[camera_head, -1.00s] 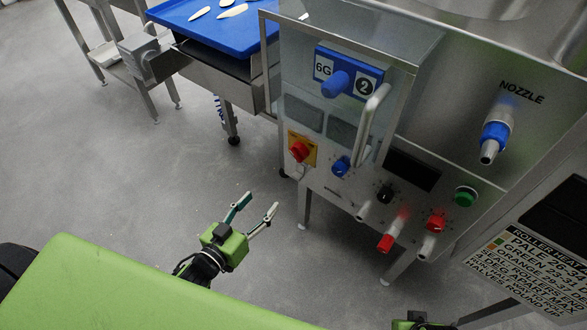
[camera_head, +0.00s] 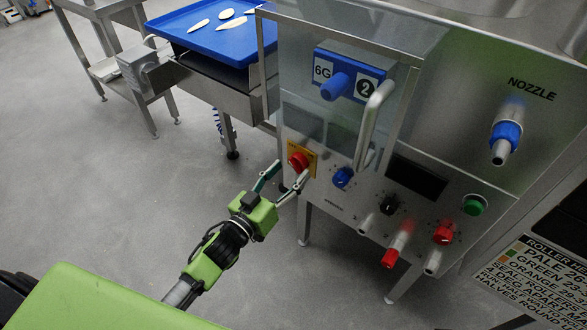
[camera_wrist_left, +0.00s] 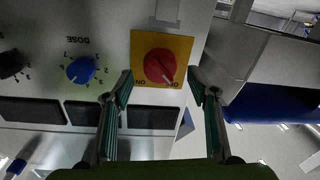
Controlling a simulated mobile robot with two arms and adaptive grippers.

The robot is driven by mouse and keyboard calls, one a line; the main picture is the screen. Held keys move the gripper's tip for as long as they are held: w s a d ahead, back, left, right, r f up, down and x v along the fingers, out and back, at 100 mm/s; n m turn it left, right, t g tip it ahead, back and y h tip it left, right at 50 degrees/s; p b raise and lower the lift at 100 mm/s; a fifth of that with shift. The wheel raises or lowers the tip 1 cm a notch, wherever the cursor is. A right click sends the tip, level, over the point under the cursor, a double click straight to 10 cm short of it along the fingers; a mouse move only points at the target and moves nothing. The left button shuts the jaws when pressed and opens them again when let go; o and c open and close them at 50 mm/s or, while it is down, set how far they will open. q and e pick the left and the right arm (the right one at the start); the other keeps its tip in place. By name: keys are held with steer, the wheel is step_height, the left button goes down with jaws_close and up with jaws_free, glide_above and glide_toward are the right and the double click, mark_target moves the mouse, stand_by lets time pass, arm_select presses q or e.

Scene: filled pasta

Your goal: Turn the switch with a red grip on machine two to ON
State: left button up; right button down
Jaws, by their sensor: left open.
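The red grip switch (camera_head: 298,161) sits on a yellow plate (camera_head: 309,150) at the lower left of the steel machine (camera_head: 284,150), whose blue sign (camera_head: 350,74) bears a 2. In the left wrist view the red knob (camera_wrist_left: 160,66) is on its yellow plate (camera_wrist_left: 184,44), with lettering at its lower corners. Its light pointer is toward the lower right label. My left gripper (camera_head: 288,176) is open, its fingers just below and in front of the switch. In the left wrist view the open fingers (camera_wrist_left: 160,84) stand on either side of the knob; contact cannot be told.
A blue dial (camera_head: 342,177) sits right of the switch, then a black knob (camera_head: 389,204), a red lever (camera_head: 396,249) and a green button (camera_head: 474,205). A handle (camera_head: 374,125) juts out above. A blue tray (camera_head: 215,40) with pasta pieces stands behind left.

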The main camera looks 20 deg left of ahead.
mark_target(297, 164)
arm_select(q)
steer(key=shift+x, duration=1.4)
arm_select(e)
steer(key=shift+s+r, duration=0.15)
steer(key=shift+r, duration=0.3)
arm_select(q)
steer(key=c, duration=1.1)
